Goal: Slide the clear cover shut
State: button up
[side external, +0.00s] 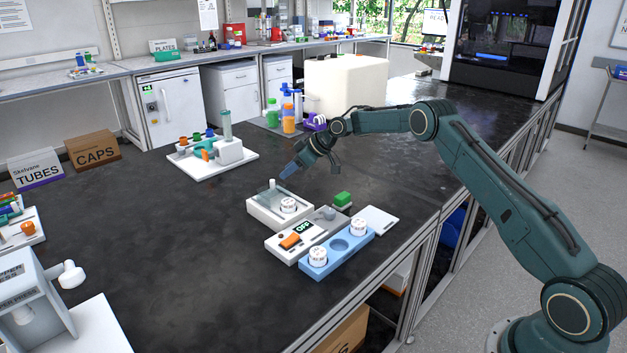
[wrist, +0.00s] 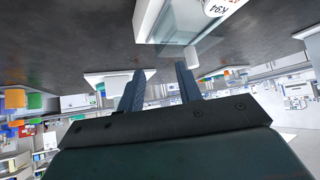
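The white open-topped box (side external: 279,219) stands on the dark bench with a round white labelled piece (side external: 288,205) inside. The clear cover (side external: 265,192) lies over its far left part, with a small white knob (side external: 272,183) upright on it. The labelled piece shows uncovered. In the wrist view the box (wrist: 160,22), the clear cover (wrist: 208,46) and the white knob (wrist: 192,54) are at the top. My gripper (side external: 286,171) is just behind and right of the knob, apart from it. Its two fingers (wrist: 160,68) are spread with nothing between them.
A grey unit with an orange switch and an OFF display (side external: 302,227) and a blue rack (side external: 325,258) with white round pieces stand in front. A white tray with a holder (side external: 195,170) stands behind left.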

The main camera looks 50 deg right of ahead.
aim_at(272, 180)
jog(key=s+d+r+n+t+y, duration=0.1)
jog(key=s+d+r+n+y, duration=0.2)
jog(key=s, duration=0.4)
jog(key=shift+s+t+y, duration=0.4)
jog(key=shift+y, duration=0.5)
jog(key=x, duration=1.3)
jog(key=shift+w+a+f, duration=0.2)
jog(key=shift+w+a, duration=0.05)
grip_shut()
